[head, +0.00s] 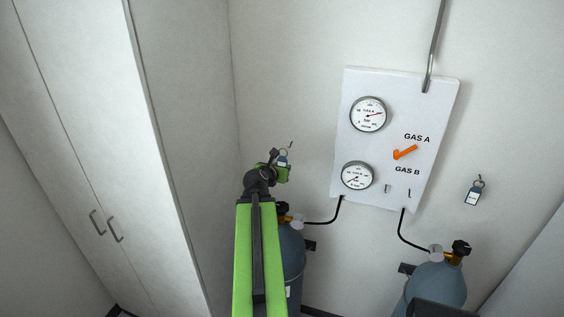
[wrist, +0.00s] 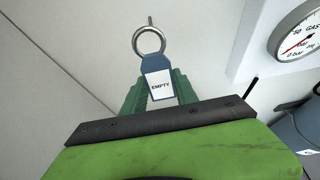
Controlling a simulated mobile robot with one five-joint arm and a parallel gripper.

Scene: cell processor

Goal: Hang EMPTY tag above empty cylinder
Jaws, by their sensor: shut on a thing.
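My gripper (head: 281,172) is shut on the EMPTY tag (head: 283,160), near the wall above the left cylinder (head: 293,262). In the wrist view the blue tag (wrist: 156,66) stands upright between the green fingers (wrist: 157,95), its white EMPTY label facing the camera and its metal ring (wrist: 149,41) on top. A small wall hook (head: 291,145) is just above the ring; I cannot tell whether the ring is around it. My arm partly hides the left cylinder. The right cylinder (head: 437,285) stands below another tag (head: 472,196) hanging on the wall.
A white panel (head: 440,120) carries an upper gauge (head: 368,114), a lower gauge (head: 357,176) with its needle at lower left, and an orange lever (head: 404,153) between GAS A and GAS B. Black hoses run to the cylinders. A tall cabinet (head: 95,130) stands left.

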